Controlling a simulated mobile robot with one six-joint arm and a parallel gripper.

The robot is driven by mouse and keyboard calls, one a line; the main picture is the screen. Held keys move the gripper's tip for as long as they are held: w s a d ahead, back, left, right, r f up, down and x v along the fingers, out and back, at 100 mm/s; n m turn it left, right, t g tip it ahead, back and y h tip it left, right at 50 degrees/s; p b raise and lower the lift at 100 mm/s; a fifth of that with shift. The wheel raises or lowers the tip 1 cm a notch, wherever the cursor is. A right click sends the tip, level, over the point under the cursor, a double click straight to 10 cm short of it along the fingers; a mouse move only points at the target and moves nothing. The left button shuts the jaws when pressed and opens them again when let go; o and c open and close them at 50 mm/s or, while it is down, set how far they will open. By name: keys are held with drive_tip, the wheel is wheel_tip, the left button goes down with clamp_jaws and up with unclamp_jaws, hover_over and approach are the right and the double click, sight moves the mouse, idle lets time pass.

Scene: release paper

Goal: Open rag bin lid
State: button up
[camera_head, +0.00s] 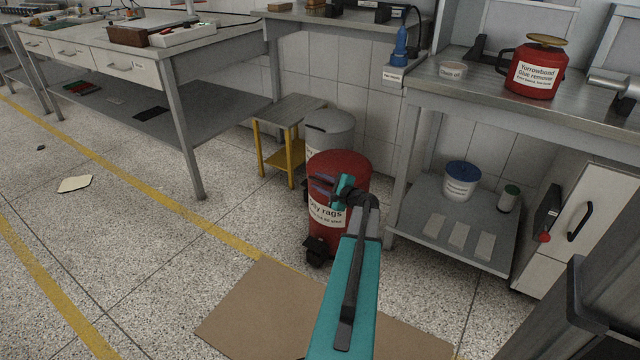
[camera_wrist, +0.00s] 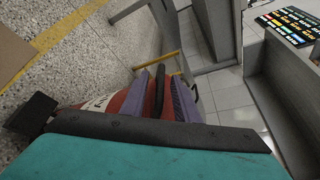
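The red rag bin (camera_head: 349,165), labelled "Oily rags", stands on the floor; its domed lid looks down. A black foot piece (camera_head: 317,250) sits at its base and also shows in the wrist view (camera_wrist: 30,114). My gripper (camera_head: 323,188) is in front of the bin's upper side, partly covering the label. In the wrist view, its two purple fingers (camera_wrist: 160,95) are apart, with red bin surface and a dark strip between them. I cannot tell whether the fingers touch the bin. My teal arm hides part of the bin's lower right.
A grey bin (camera_head: 330,128) and a small yellow-legged table (camera_head: 290,110) stand behind. A steel bench (camera_head: 455,225) with a lower shelf is close on the right. Brown cardboard (camera_head: 255,310) lies on the floor in front. The floor to the left is mostly clear.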

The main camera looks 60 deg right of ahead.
drive_tip(key=shift+w, duration=0.1)
clamp_jaws()
drive_tip(key=shift+w+r, duration=0.1)
idle(0.3)
